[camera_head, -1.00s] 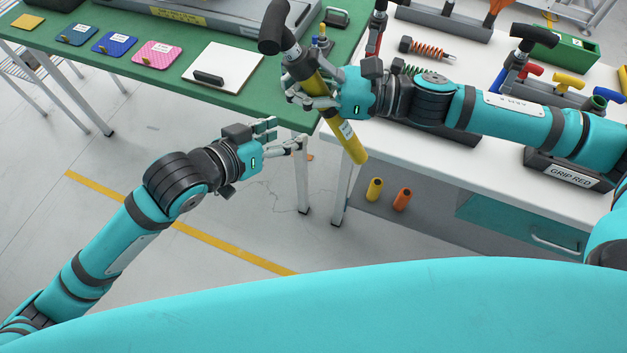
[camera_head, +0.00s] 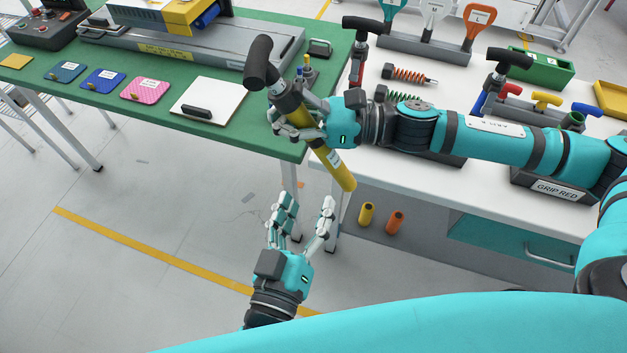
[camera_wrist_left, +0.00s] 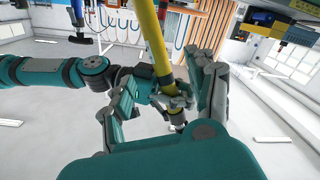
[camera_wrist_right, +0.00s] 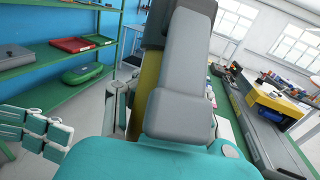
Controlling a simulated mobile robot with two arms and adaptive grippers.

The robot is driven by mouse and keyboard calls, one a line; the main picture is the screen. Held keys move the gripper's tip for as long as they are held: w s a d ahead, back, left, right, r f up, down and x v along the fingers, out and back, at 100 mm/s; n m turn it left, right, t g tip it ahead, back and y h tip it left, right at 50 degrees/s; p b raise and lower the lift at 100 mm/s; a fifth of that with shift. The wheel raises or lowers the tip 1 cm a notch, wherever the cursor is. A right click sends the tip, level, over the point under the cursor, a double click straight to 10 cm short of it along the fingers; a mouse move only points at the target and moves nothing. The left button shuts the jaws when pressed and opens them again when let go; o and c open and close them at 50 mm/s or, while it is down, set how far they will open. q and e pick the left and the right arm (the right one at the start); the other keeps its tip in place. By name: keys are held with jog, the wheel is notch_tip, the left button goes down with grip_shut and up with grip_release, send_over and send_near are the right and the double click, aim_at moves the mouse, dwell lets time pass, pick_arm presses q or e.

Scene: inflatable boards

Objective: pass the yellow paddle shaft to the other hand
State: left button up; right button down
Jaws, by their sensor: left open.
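The yellow paddle shaft (camera_head: 336,167) has a black T-grip (camera_head: 258,63) at its upper end and a white label near its lower end. It slants from upper left to lower right in the head view. My right gripper (camera_head: 293,119) is shut around it below the T-grip and holds it in the air near the table corner. My left gripper (camera_head: 306,206) is below the shaft's lower end, fingers pointing up, open and empty. In the left wrist view, the shaft (camera_wrist_left: 152,38) shows beyond the open fingers. In the right wrist view, my gripper partly hides the shaft (camera_wrist_right: 149,78).
The green table (camera_head: 240,140) at left holds several coloured cards and a white board. The white table (camera_head: 400,180) at right holds racks, springs and T-grips. A yellow tube (camera_head: 366,214) and an orange tube (camera_head: 395,221) stand on a lower shelf. Floor at lower left is clear.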

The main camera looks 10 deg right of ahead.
aim_at(324, 157)
pick_arm(q)
jog(key=x, duration=1.1)
jog(key=shift+w, duration=0.1)
jog(key=shift+a, duration=0.1)
grip_shut()
pick_arm(e)
jog(key=c, duration=2.1)
grip_release()
jog(key=o, duration=0.8)
jog(key=shift+c, duration=0.2)
